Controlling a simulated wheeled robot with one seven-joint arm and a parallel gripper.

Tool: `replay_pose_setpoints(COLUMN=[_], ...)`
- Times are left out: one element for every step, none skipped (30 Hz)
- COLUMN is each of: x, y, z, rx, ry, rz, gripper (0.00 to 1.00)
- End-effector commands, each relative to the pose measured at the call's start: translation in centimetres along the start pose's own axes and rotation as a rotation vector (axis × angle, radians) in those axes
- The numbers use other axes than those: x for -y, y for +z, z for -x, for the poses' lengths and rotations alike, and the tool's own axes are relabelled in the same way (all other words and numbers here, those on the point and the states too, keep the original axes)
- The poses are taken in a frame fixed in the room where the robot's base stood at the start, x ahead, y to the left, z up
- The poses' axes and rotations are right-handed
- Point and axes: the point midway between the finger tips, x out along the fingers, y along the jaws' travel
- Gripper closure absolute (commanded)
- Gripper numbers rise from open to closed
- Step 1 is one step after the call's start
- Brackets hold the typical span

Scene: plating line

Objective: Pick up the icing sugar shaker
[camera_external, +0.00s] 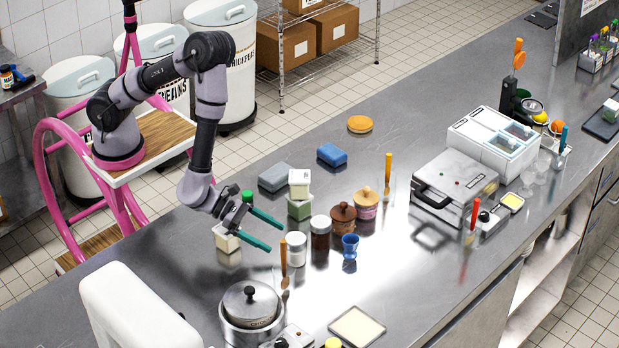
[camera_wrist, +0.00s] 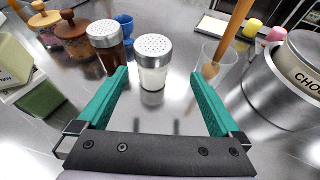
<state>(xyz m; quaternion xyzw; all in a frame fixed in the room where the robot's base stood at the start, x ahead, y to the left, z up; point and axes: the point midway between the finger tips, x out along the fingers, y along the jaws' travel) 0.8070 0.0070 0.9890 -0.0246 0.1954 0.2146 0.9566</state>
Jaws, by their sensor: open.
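The icing sugar shaker (camera_external: 296,250) is a clear jar with white contents and a perforated metal lid, upright on the steel counter. In the wrist view the shaker (camera_wrist: 153,65) stands just beyond the fingertips, about midway between them. My gripper (camera_external: 276,239) is open and empty, its teal fingers pointing towards the shaker from the left. In the wrist view both fingers of my gripper (camera_wrist: 160,76) show, wide apart, with bare counter between them.
A similar shaker with dark brown contents (camera_wrist: 107,45) stands close to the left. On the right are a clear cup (camera_wrist: 216,60) holding a wooden-handled tool and a steel pot (camera_wrist: 275,80). Brown lidded jars (camera_external: 342,219) and a blue cup (camera_external: 350,246) stand behind.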

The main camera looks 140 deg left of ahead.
Motion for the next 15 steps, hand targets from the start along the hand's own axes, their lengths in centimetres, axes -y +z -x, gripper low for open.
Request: replay_pose_setpoints(x=[-0.2, -0.3, -0.4, -0.5, -0.5, -0.6, -0.6, -0.6, -0.6, -0.6, -0.6, -0.6, -0.6, -0.6, -0.6], y=[-0.4, -0.6, -0.6, -0.6, -0.6, -0.6, -0.6, -0.6, -0.6, -0.6, -0.6, -0.6, -0.6, -0.6, -0.5], z=[-0.2, -0.3, -0.7, -1.1, -1.5, -2.1, -2.7, -3.2, -3.8, -4.2, -4.6, -5.0, -5.3, -5.5, -5.7], rx=[-0.001, -0.001, 0.000, 0.001, 0.002, 0.002, 0.002, 0.002, 0.003, 0.002, 0.002, 0.001, 0.002, 0.002, 0.002], ry=[0.011, 0.016, 0.020, 0.022, 0.023, 0.024, 0.024, 0.024, 0.023, 0.023, 0.022, 0.022, 0.022, 0.021, 0.021], rz=[0.029, 0.040, 0.050, 0.054, 0.056, 0.056, 0.055, 0.054, 0.054, 0.053, 0.052, 0.052, 0.051, 0.050, 0.050], gripper=[0.00, 0.00, 0.00, 0.00, 0.00, 0.00, 0.00, 0.00, 0.00, 0.00, 0.00, 0.00, 0.00, 0.00, 0.00])
